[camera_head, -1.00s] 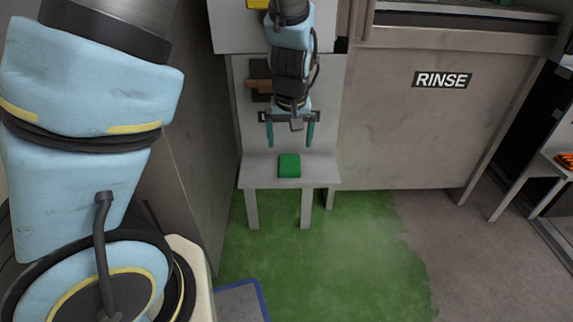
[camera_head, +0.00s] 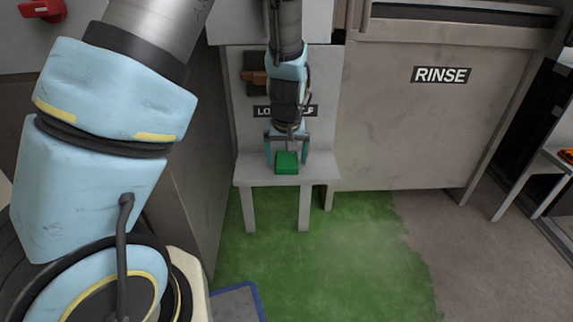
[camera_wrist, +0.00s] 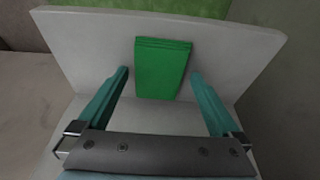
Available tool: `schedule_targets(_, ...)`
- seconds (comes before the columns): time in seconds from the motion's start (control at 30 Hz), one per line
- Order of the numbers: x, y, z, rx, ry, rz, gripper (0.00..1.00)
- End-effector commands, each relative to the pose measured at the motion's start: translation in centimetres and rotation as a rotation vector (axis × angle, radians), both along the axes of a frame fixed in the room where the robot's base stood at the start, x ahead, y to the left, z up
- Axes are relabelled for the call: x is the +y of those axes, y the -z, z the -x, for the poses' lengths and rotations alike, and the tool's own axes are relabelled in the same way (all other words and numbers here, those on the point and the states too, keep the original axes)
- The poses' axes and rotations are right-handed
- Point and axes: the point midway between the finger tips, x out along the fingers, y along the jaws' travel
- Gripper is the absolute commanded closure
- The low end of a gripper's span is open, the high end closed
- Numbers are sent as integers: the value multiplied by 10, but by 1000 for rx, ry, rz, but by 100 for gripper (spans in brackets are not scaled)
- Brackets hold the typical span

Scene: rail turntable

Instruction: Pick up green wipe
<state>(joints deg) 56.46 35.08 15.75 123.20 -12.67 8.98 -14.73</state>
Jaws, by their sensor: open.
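The green wipe (camera_head: 287,163) is a small folded green block lying on a small grey shelf (camera_head: 322,171). In the wrist view the wipe (camera_wrist: 162,68) lies beyond and between my two teal fingers, with its layered edge facing away. My gripper (camera_head: 287,158) is open and points down at the wipe, with one finger on each side of it. In the wrist view my gripper (camera_wrist: 160,85) shows a gap on both sides of the wipe. I cannot tell exactly how high the fingertips are above the shelf.
A wall with a partly hidden black label (camera_head: 263,111) stands right behind the shelf. Green floor (camera_head: 340,260) lies in front, with a blue-edged mat (camera_head: 240,303) at lower left.

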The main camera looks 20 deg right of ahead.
Motion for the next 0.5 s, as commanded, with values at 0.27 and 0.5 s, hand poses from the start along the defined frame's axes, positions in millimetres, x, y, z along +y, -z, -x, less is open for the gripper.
schedule_targets(0.27, 0, 0, 0, 1, 0, 0, 25)
schedule_targets(0.5, 0, 0, 0, 1, 0, 0, 52)
